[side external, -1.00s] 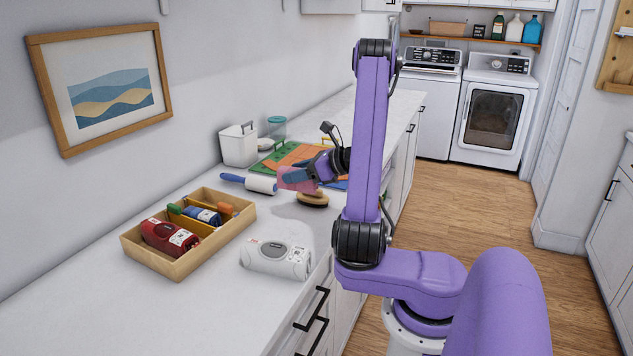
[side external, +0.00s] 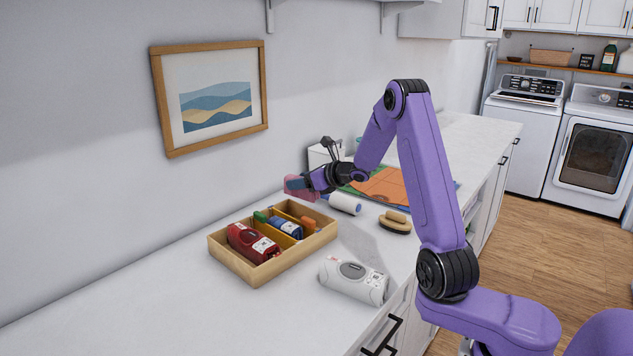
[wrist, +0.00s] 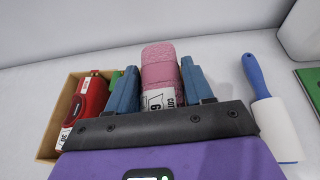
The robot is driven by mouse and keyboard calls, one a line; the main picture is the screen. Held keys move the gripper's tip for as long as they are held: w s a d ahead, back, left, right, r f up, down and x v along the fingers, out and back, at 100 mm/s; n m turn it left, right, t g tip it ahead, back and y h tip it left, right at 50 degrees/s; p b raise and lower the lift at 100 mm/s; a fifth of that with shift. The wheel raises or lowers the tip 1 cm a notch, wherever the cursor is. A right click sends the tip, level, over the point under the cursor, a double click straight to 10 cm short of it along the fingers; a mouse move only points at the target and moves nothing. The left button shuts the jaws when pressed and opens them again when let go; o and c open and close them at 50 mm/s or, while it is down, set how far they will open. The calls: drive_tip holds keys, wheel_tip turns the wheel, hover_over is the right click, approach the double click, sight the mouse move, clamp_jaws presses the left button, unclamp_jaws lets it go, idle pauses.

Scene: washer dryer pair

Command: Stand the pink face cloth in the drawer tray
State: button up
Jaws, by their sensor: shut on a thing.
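The pink face cloth (wrist: 160,66) is a rolled bundle with a white label, held between the two blue fingers of my gripper (wrist: 160,88) in the wrist view. In the side view my gripper (side external: 296,186) holds the cloth (side external: 302,194) in the air, above the counter just behind the far right corner of the wooden drawer tray (side external: 268,268). The tray has yellow dividers. The tray also shows at left in the wrist view (wrist: 58,112), partly hidden by my gripper.
A green and an orange item stand in the tray.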

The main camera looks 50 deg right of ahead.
drive_tip(key=shift+f, duration=3.15)
drive_tip(key=o, duration=1.1)
drive_tip(key=shift+r, duration=3.45)
